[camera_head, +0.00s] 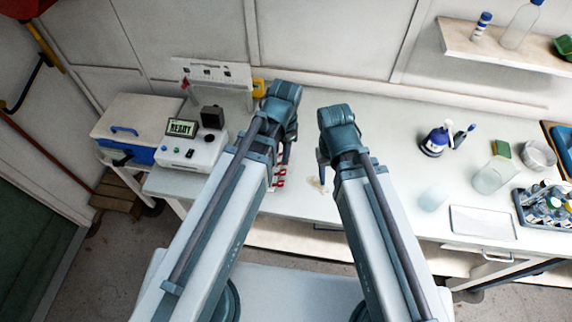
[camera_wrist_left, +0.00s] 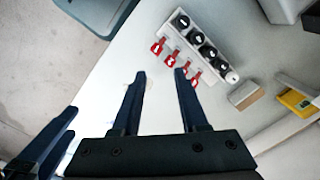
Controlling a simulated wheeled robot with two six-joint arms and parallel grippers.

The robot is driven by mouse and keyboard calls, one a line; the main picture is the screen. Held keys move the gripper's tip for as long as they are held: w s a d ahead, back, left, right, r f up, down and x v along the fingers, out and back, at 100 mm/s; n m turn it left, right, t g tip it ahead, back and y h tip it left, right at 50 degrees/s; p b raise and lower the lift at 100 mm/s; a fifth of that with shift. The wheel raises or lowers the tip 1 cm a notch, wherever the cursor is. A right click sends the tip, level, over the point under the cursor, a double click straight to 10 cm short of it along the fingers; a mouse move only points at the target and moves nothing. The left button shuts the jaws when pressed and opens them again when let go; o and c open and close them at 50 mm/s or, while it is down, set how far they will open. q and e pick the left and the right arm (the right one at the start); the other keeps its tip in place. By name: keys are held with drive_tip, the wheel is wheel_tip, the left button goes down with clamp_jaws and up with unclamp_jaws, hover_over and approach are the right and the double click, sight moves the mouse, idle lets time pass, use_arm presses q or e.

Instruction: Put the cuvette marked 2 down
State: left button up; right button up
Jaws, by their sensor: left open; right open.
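My left gripper (camera_wrist_left: 160,75) is open in the left wrist view, with bare table between its fingers. It points down at the bench beside a white rack (camera_wrist_left: 232,76) with several black round tops and red numbered tags (camera_wrist_left: 175,58). I cannot read for certain which tag is 2. In the head view, my left gripper (camera_head: 290,152) partly hides the rack, and red tags (camera_head: 279,177) show beside it. My right gripper (camera_head: 322,172) is open, just right of the left one. A small pale, clear thing (camera_head: 317,184) lies on the bench near its fingertips; I cannot tell what it is.
A reactor box with a READY display (camera_head: 182,127) stands left of the arms. A blue-white cooler (camera_head: 125,130) is further left. Bottle (camera_head: 435,142), glass beaker (camera_head: 494,176), white tray (camera_head: 482,222) and a filled rack (camera_head: 545,208) stand right. The bench's back middle is clear.

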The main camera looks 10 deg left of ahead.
use_arm(q)
drive_tip(key=s+d+n, duration=0.3)
drive_tip(key=s+n, duration=0.2)
drive_tip(key=shift+s, duration=0.4)
drive_tip(key=shift+f, duration=0.1)
use_arm(e)
drive_tip(key=shift+f, duration=0.15)
use_arm(q)
wheel_tip(320, 180, down, 11)
drive_tip(key=b, duration=1.1)
drive_tip(key=shift+f+b, duration=0.15)
drive_tip(key=shift+b, duration=0.15)
use_arm(e)
wheel_tip(320, 180, down, 11)
drive_tip(key=shift+f, duration=0.15)
use_arm(q)
drive_tip(key=shift+r, duration=0.2)
use_arm(e)
drive_tip(key=shift+r, duration=0.2)
